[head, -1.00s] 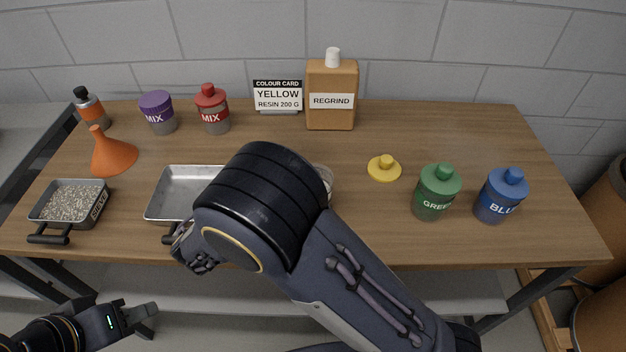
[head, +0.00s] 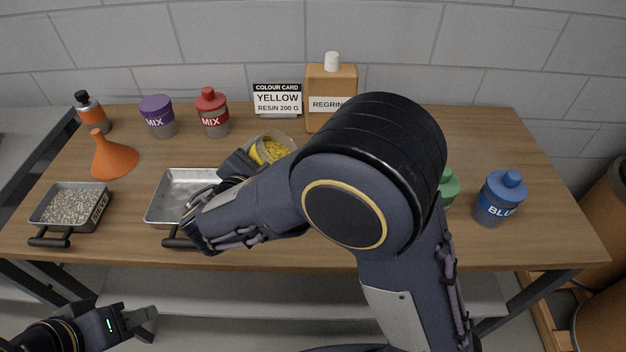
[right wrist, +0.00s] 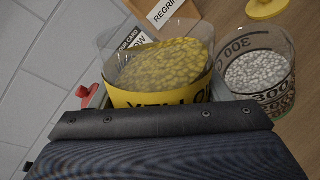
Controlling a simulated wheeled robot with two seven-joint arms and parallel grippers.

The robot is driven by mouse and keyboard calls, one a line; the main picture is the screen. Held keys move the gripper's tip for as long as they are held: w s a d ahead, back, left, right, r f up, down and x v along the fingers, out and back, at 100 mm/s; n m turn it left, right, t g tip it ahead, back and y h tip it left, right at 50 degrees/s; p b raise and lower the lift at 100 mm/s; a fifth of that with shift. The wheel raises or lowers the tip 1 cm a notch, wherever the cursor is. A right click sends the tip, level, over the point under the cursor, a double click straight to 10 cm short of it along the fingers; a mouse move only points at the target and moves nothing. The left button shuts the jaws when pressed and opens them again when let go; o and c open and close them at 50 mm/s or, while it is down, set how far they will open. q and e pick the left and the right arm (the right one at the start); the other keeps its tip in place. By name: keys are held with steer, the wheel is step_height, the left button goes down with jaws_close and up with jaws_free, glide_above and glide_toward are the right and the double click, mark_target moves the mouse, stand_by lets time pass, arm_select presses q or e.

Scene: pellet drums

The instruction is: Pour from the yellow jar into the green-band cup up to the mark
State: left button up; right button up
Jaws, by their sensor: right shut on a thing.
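The yellow jar, open and full of yellow pellets, shows in the head view (head: 270,149) and in the right wrist view (right wrist: 158,98). My right gripper (head: 245,160) is shut on it; the jar looks raised above the table and somewhat tilted. In the head view my right arm hides that cup. The yellow lid (right wrist: 268,8) lies on the table. My left gripper (head: 138,318) is open and empty, low in front of the table.
A metal tray (head: 160,205) and a sieve (head: 70,228) of pellets lie at the left, near an orange funnel (head: 112,158). Purple (head: 157,116) and red (head: 212,113) MIX jars, the colour card (head: 277,99) and REGRIND bottle (head: 330,85) stand behind. Green (head: 449,187) and blue (head: 498,198) jars stand right.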

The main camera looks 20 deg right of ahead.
steer(key=shift+w, duration=0.1)
steer(key=shift+r, duration=0.15)
steer(key=shift+m, duration=0.3)
steer(key=shift+d+r+m+y, duration=0.1)
steer(key=shift+r+m+y, duration=0.2)
stand_by(0.4)
steer(key=shift+f+m+y+b, duration=0.35)
steer(key=shift+m+b, duration=0.25)
steer(key=shift+b, duration=0.35)
steer(key=shift+f+m+y+b, duration=0.2)
steer(key=shift+m+y+b, duration=0.15)
steer(key=shift+m+b, duration=0.4)
stand_by(1.1)
steer(key=shift+f+m+y+b, duration=0.2)
steer(key=shift+m+y+b, duration=0.1)
steer(key=shift+b, duration=0.85)
stand_by(0.6)
